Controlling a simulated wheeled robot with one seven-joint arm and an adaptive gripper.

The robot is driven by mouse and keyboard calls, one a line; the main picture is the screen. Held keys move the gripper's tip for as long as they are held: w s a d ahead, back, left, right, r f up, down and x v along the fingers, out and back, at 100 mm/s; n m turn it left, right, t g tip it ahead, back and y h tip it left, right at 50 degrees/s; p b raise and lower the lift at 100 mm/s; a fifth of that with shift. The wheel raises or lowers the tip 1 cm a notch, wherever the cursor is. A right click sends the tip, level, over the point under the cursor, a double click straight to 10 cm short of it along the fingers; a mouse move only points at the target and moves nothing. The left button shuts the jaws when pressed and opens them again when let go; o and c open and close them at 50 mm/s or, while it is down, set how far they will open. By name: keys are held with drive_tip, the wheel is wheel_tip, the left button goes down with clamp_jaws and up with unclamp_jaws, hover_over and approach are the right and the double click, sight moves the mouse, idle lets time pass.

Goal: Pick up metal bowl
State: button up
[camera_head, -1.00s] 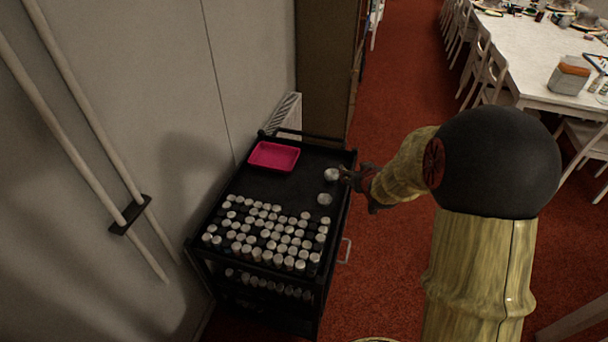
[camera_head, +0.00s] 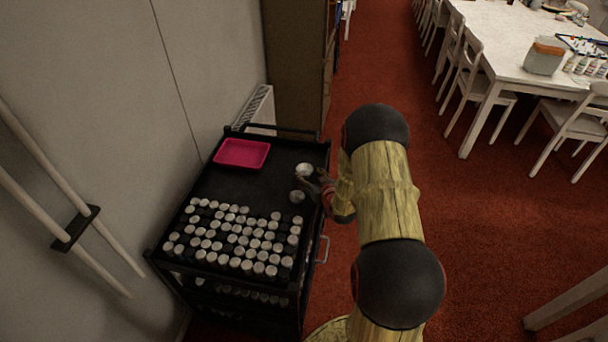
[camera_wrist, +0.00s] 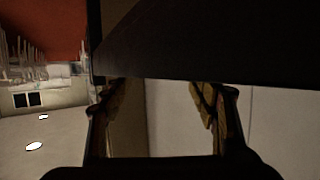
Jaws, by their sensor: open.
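Two small silvery round things sit on the right side of a black cart's top (camera_head: 258,185). The farther one (camera_head: 304,169) looks like a shallow metal bowl, and the nearer one (camera_head: 296,196) is similar. I cannot tell which is the task's bowl. My gripper (camera_head: 305,183) is at the cart's right edge, close beside both, with its fingers pointing left over the top. Contact cannot be made out. In the wrist view my gripper (camera_wrist: 162,95) has its two fingers wide apart with nothing between them. No bowl shows there.
A pink tray (camera_head: 242,153) lies at the cart's far end. Many white-capped jars (camera_head: 235,238) fill its near half. A wall stands left of the cart. White chairs (camera_head: 468,75) and a long white table (camera_head: 508,65) are at the right, with red carpet between.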

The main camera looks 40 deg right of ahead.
sight(302, 167)
drive_tip(key=b+x, duration=0.1)
drive_tip(key=x, duration=0.3)
drive_tip(key=shift+a+f, duration=0.1)
drive_tip(key=shift+c, duration=1.2)
drive_tip(key=c, duration=0.7)
